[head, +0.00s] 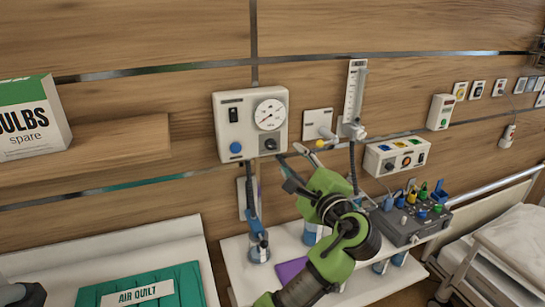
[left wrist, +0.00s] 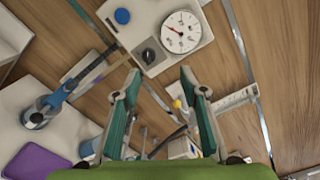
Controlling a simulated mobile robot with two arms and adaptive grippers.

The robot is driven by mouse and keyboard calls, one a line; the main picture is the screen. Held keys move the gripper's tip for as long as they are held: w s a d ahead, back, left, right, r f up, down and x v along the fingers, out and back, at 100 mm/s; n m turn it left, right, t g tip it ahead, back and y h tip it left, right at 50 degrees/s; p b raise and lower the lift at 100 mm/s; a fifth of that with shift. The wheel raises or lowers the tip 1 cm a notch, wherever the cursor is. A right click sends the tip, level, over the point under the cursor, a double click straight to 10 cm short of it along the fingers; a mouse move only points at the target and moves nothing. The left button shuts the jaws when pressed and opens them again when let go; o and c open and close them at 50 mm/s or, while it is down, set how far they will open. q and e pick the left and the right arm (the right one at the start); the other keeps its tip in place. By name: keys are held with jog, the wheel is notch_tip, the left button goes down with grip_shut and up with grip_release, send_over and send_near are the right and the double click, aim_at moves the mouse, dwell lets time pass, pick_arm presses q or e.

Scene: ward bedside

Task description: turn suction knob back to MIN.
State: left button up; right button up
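The suction unit (head: 222,128) is a pale wall box with a round gauge (head: 270,114), a rocker switch, a blue button (head: 236,148) and a dark suction knob (head: 270,143) below the gauge. In the left wrist view the knob (left wrist: 149,56) lies beyond the fingertips, between their lines and nearer the left finger; its pointer setting is too small to read. My left gripper (head: 289,169) is below and slightly right of the knob, apart from it. In the left wrist view the gripper (left wrist: 159,70) is open, with nothing between its fingers. My right gripper is not in view.
A flowmeter (head: 354,92) and a wall outlet (head: 318,124) are right of the unit. A shelf (head: 345,292) and a grey device (head: 408,225) with coloured plugs lie lower right. Bare wood surrounds the unit's left side.

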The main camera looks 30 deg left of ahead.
pick_arm(q)
jog(key=f+b, duration=0.1)
jog(key=f, duration=0.1)
jog(key=p, duration=0.3)
send_near(272, 147)
jog(key=x, duration=0.7)
jog(key=shift+r, duration=0.15)
jog(key=shift+w+a+p, duration=0.3)
jog(key=shift+w+a, duration=0.1)
jog(key=shift+a, duration=0.1)
jog(key=shift+w+a, duration=0.1)
jog(key=shift+a, duration=0.05)
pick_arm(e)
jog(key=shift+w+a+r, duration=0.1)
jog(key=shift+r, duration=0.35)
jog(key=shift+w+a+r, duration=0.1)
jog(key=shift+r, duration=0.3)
pick_arm(q)
jog(key=c, duration=1.1)
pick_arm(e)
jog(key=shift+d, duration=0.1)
